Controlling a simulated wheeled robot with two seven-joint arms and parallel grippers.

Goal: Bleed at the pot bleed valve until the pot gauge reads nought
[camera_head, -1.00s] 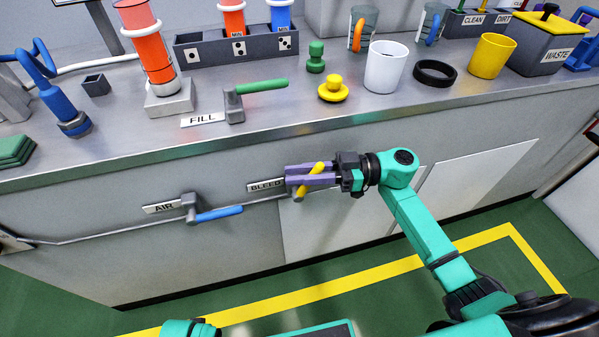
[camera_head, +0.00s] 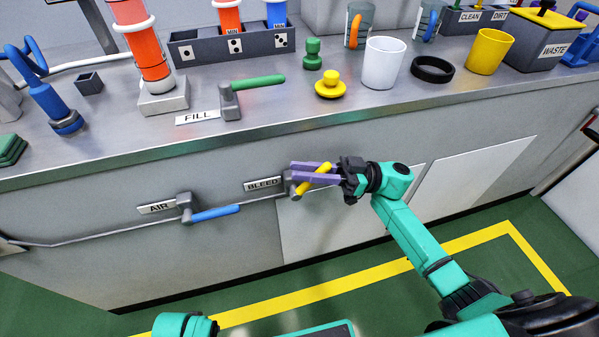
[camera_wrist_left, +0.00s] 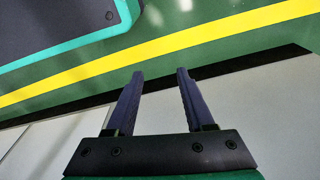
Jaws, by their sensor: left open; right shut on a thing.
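The bleed valve (camera_head: 287,186) is on the front of the bench beside the BLEED label (camera_head: 263,184). Its yellow lever (camera_head: 313,179) slants up to the right. My right gripper (camera_head: 297,173), with purple fingers, is shut on this lever, and the fingers hide part of it. My left gripper (camera_wrist_left: 160,76) shows in the left wrist view, open and empty, above the floor and the pale cabinet front. Its fingers are not seen in the head view. I cannot make out a pot gauge or its reading in either view.
The AIR valve with its blue lever (camera_head: 215,213) is to the left on the same front. Above, the bench top holds the FILL valve's green lever (camera_head: 259,82), a yellow knobbed piece (camera_head: 331,84), a white cup (camera_head: 384,63) and a black ring (camera_head: 433,69).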

